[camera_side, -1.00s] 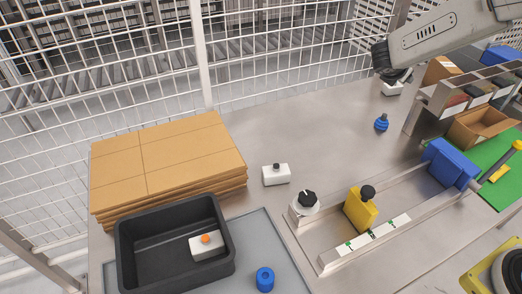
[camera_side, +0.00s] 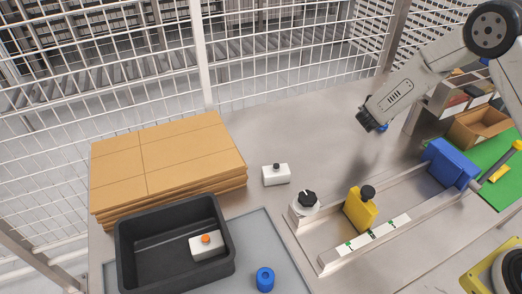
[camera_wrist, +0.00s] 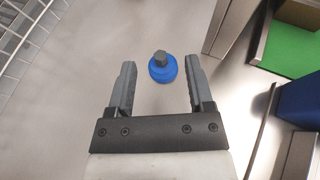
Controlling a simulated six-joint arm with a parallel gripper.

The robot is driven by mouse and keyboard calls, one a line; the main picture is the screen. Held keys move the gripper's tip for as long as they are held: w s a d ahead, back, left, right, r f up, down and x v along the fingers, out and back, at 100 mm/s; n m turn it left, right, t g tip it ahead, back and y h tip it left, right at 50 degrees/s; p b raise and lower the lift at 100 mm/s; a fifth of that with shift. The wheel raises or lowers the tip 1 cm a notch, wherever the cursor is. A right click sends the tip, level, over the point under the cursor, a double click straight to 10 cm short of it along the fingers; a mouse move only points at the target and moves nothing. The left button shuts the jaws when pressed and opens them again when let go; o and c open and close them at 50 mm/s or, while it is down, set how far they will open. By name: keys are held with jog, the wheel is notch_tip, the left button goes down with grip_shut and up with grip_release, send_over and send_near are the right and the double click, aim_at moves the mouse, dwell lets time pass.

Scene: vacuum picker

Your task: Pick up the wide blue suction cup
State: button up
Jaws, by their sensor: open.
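The wide blue suction cup (camera_wrist: 160,73), round and blue with a grey stub on top, stands on the metal table. In the wrist view it appears between the tips of my open, empty gripper (camera_wrist: 161,63), apart from both fingers. In the side view my gripper (camera_side: 369,123) is above the table at the right and hides most of the cup; only a bit of blue (camera_side: 384,128) shows beside the fingers. How high the fingertips are above the cup is hard to tell.
A smaller blue cylinder (camera_side: 265,279) stands on the grey mat. A metal fixture with a yellow block (camera_side: 360,209) and blue block (camera_side: 451,164) lies in front. A shelf (camera_side: 448,101) stands right.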

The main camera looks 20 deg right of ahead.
notch_tip(320, 180, down, 3)
jog(key=shift+f, duration=0.15)
jog(key=shift+x, duration=1.35)
jog(key=shift+d, duration=0.1)
jog(key=shift+x, duration=2.45)
jog(key=shift+w, duration=0.2)
grip_shut()
